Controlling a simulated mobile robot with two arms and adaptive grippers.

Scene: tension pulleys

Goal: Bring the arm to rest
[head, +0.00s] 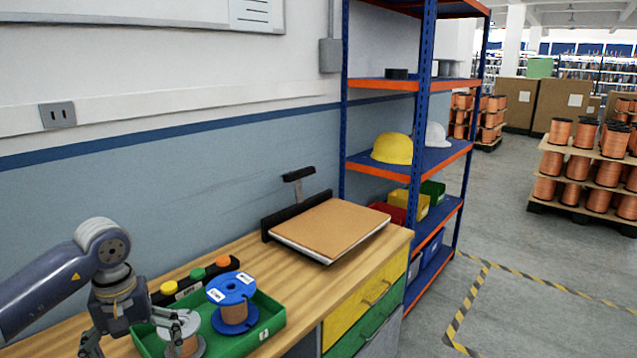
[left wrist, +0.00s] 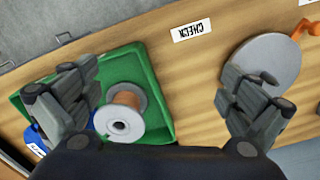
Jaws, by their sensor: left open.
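My left gripper (head: 132,338) is at the lower left of the head view, above the workbench beside the green tray (head: 270,333). Its fingers are spread with nothing between them; it also shows in the left wrist view (left wrist: 160,98). A grey-flanged copper spool (head: 188,350) stands in the tray, partly hidden by a finger; it shows in the left wrist view (left wrist: 122,124) too. A blue-topped copper spool (head: 233,312) stands to its right in the tray. In the left wrist view, the blue spool (left wrist: 36,140) is mostly hidden behind a finger. My right gripper is not in view.
A button box (head: 190,284) stands behind the tray. The left wrist view shows a CHECK label (left wrist: 193,31) and a grey disc (left wrist: 270,58) beside a finger. Shelving (head: 422,165) stands beyond the bench.

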